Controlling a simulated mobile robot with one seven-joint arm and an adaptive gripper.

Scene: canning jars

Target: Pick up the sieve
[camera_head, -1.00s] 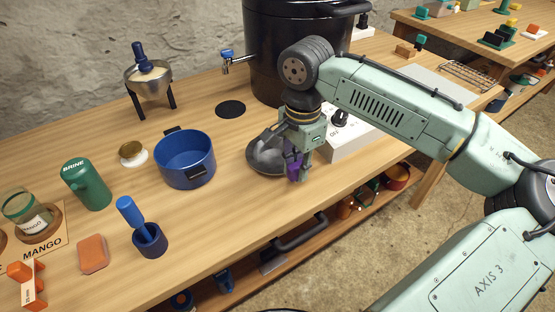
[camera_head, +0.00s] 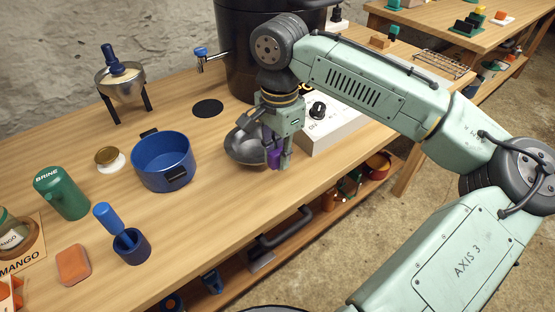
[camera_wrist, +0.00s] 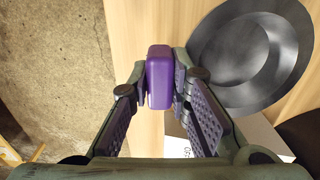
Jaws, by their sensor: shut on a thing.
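The sieve (camera_head: 243,148) looks like a dark grey metal bowl with a wide rim and a purple grip (camera_head: 274,158). It is at the right part of the bench, in front of the black pot. My gripper (camera_head: 279,161) points down, shut on the purple grip at the bowl's right side. In the wrist view the purple grip (camera_wrist: 160,82) is between my fingertips (camera_wrist: 161,88), and the round bowl (camera_wrist: 250,58) is at upper right. I cannot tell whether the bowl touches the bench. No mesh can be made out.
A white box with a knob (camera_head: 335,128) stands close right of my gripper. The big black pot (camera_head: 232,60) is behind. A blue pot (camera_head: 163,168) stands to the left. A metal cone on a stand (camera_head: 122,84) is farther left. The bench's front edge is close.

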